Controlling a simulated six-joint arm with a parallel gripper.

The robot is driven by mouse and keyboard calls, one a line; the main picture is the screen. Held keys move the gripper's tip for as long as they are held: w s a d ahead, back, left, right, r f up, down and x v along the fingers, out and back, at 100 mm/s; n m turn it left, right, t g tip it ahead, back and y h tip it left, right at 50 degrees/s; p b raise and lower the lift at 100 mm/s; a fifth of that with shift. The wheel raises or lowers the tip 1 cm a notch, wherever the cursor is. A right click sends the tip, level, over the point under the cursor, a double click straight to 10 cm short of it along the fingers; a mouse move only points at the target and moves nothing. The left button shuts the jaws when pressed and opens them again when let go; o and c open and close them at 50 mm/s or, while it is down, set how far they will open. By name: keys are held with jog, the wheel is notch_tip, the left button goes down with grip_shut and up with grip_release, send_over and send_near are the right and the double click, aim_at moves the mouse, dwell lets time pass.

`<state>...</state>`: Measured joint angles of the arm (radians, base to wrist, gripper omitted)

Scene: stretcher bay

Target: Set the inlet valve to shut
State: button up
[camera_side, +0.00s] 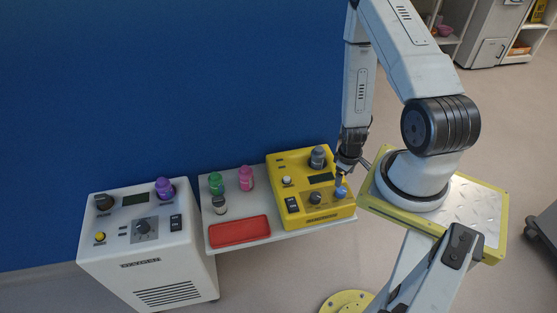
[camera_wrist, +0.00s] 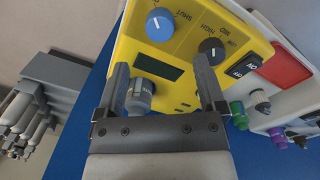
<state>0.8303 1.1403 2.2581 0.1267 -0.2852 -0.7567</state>
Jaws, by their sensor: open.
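The blue knob (camera_side: 340,192) sits at the front right corner of the yellow unit (camera_side: 290,163). In the wrist view the blue knob (camera_wrist: 160,25) has a light pointer mark, and the word SHUT is printed beside it. I cannot tell exactly which setting the mark meets. My gripper (camera_side: 346,168) is above the unit's right edge, near the blue knob and apart from it. In the wrist view my gripper (camera_wrist: 164,68) is open and empty, with the blue knob beyond its fingertips. A grey knob (camera_wrist: 138,96) shows between the fingers, close to the left one.
The yellow unit also carries a dark knob (camera_wrist: 211,50), a rocker switch (camera_side: 292,204) and a display (camera_wrist: 160,67). A white unit (camera_side: 150,255) stands further left. The blue wall is behind.

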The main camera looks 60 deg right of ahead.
aim_at(342, 190)
jog(key=shift+f, duration=0.2)
jog(key=shift+d+f, duration=0.2)
jog(key=shift+f, duration=3.45)
grip_shut()
